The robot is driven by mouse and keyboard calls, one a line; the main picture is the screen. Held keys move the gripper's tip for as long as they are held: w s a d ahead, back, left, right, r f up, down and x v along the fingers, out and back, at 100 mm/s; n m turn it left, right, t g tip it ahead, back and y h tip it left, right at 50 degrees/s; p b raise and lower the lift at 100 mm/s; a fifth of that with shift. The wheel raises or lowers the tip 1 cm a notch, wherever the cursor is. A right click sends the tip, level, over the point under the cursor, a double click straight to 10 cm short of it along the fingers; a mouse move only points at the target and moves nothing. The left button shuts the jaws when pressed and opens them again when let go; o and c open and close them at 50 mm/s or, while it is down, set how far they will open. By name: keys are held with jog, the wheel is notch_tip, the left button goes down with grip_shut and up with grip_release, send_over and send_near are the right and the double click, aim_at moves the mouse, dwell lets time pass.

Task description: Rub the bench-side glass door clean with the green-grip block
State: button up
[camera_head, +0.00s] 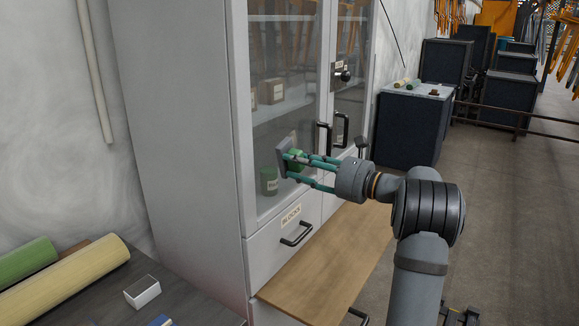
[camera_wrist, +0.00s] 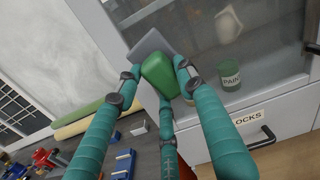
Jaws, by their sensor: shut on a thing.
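My gripper (camera_head: 305,167) is shut on the green grip of the block (camera_wrist: 158,75). The block's grey plate (camera_wrist: 152,42) faces the left glass door of the cabinet, and in the head view the block (camera_head: 286,156) is upright at the lower part of that pane. The plate appears to be against the glass or very near it; I cannot tell which. The left glass door (camera_head: 285,60), on the bench side, is closed.
Door handles (camera_head: 323,139) stick out right of the block. Below are a labelled drawer (camera_head: 296,228) and a wooden board (camera_head: 330,262). The dark bench (camera_head: 185,297) at left holds rolls (camera_head: 65,285) and a small white-edged block (camera_head: 142,291).

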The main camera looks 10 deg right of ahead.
jog(key=shift+s+d, duration=0.2)
jog(key=b+v, duration=0.1)
jog(key=v, duration=0.2)
dwell(0.5)
jog(key=shift+r, duration=0.1)
